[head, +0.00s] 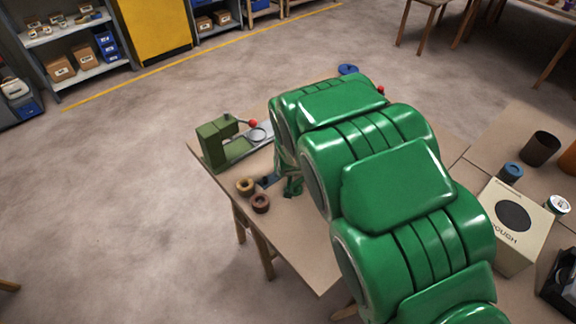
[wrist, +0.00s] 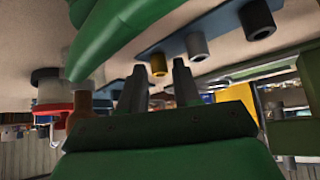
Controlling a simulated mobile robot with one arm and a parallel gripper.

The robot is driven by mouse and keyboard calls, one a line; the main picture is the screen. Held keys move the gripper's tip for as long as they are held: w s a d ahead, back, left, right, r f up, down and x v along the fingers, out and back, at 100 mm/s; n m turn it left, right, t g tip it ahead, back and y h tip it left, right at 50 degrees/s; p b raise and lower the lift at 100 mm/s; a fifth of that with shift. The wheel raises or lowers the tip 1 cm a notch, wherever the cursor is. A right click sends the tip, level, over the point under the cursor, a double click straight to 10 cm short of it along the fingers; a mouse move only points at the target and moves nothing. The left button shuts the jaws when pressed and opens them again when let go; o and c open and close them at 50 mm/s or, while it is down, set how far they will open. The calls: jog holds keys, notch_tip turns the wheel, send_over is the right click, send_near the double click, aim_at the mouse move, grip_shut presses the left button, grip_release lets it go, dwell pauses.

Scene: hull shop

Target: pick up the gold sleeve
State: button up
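In the wrist view the gold sleeve (wrist: 158,66) is a short gold cylinder with a dark bore, on a long blue plate (wrist: 222,37). My gripper (wrist: 161,78) is open, its two dark fingers apart and empty. The sleeve shows beyond the fingertips, in the gap between them; the distance is hard to judge.
A grey sleeve (wrist: 197,46) and a darker sleeve (wrist: 257,19) share the plate. In the head view a green press (head: 217,142) stands at the table's back left, with a tan ring (head: 245,187) and a brown ring (head: 260,203) near the left edge. The table front is clear.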

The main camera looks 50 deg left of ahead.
grip_shut()
jog(key=shift+r, duration=0.55)
notch_tip(320, 180, up, 2)
jog(key=shift+r, duration=0.15)
jog(key=s+d+r, duration=0.7)
jog(key=d+r, duration=0.2)
jog(key=d, duration=0.3)
jog(key=shift+r, duration=0.3)
